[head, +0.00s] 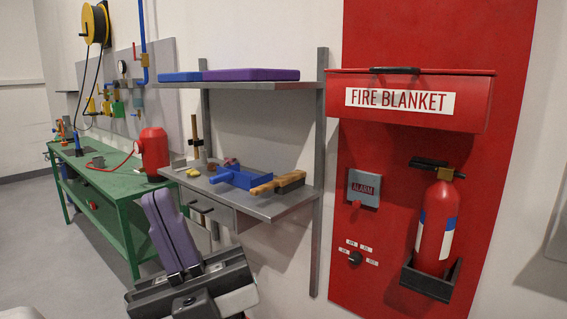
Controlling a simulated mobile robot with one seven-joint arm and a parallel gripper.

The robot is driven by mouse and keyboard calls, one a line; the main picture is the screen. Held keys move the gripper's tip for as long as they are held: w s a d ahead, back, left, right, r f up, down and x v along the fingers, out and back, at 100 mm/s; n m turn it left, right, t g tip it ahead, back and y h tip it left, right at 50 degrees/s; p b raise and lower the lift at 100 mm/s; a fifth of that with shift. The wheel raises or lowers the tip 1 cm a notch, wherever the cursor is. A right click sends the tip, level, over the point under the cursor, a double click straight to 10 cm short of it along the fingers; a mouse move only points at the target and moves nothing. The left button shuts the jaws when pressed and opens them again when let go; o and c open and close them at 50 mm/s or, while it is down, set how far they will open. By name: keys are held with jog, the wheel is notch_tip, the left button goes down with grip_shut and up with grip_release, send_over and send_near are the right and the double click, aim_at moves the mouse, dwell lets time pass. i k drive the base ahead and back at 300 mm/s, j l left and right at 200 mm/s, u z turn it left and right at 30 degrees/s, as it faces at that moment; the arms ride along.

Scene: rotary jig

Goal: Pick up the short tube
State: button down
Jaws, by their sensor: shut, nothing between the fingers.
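My gripper (158,196) shows at the lower left of the head view, in front of the green bench and the grey shelf. Its two purple fingers point up and lie together, with nothing seen between them. The dark body of my gripper is below them. I cannot make out a short tube for certain. Small items lie on the lower shelf (275,208) and on the green bench (112,178), too small to tell apart. My gripper hides part of the space behind it.
The shelf holds a blue dustpan-like piece (238,178), a wooden-handled brush (278,182) and an upright wooden-handled tool (196,135). A red tank (154,150) stands at the bench's right end. A fire extinguisher (436,228) hangs on the red panel. Floor is clear at left.

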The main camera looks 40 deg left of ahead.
aim_at(203, 156)
jog(key=u, duration=1.65)
jog(key=i+j+z, duration=0.1)
jog(key=z, duration=0.3)
jog(key=i+j+z, duration=0.1)
jog(key=z, duration=0.3)
jog(key=i+j+z, duration=0.25)
jog(key=j, duration=0.25)
jog(key=j+z, duration=0.25)
jog(key=j, duration=0.25)
jog(key=j+z, duration=0.25)
jog(key=j, duration=0.8)
jog(key=i+j, duration=0.1)
jog(key=j, duration=0.95)
jog(key=i+j+z, duration=0.1)
jog(key=j, duration=1)
